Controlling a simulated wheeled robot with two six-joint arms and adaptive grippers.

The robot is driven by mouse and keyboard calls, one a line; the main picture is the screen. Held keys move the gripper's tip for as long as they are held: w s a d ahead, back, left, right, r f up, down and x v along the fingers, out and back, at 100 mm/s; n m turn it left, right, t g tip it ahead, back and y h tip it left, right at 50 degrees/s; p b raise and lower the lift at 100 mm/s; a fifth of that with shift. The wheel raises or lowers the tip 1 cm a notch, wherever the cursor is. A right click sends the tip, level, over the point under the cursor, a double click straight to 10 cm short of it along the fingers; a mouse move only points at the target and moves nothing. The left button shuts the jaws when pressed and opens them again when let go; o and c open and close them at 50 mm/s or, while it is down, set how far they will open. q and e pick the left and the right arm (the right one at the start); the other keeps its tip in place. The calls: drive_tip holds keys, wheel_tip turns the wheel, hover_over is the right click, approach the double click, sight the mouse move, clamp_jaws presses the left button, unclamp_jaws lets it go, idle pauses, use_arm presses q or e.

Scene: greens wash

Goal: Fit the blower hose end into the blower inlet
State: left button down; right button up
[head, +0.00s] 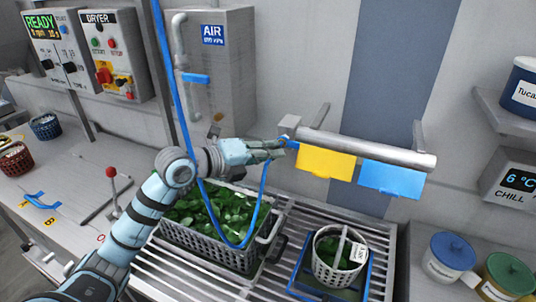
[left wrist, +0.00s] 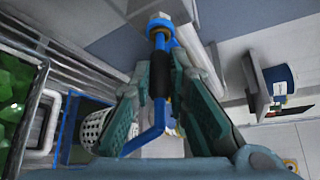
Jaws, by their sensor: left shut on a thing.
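My left gripper (head: 285,148) is shut on the blower hose end (left wrist: 160,80), a black sleeve with blue parts between the two fingers in the left wrist view. The blue blower hose (head: 176,80) comes down from the top, loops low over the greens crate and rises to the gripper. The blower (head: 385,150) is a grey wall-mounted tube. A small grey block (head: 289,123) at its left end appears to be the inlet, just above the fingertips. In the left wrist view the hose end points toward a blue ring (left wrist: 160,24); I cannot tell whether it is seated. My right gripper is not in view.
Yellow (head: 326,163) and blue (head: 390,178) flaps hang under the blower. Below are a grey crate (head: 205,245) of greens and a white basket (head: 338,272) on a slatted rack (head: 375,236). A pipe (head: 180,60) stands behind the hose.

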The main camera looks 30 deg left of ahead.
use_arm(q)
drive_tip(key=shift+w, duration=0.45)
drive_tip(key=shift+r, duration=0.15)
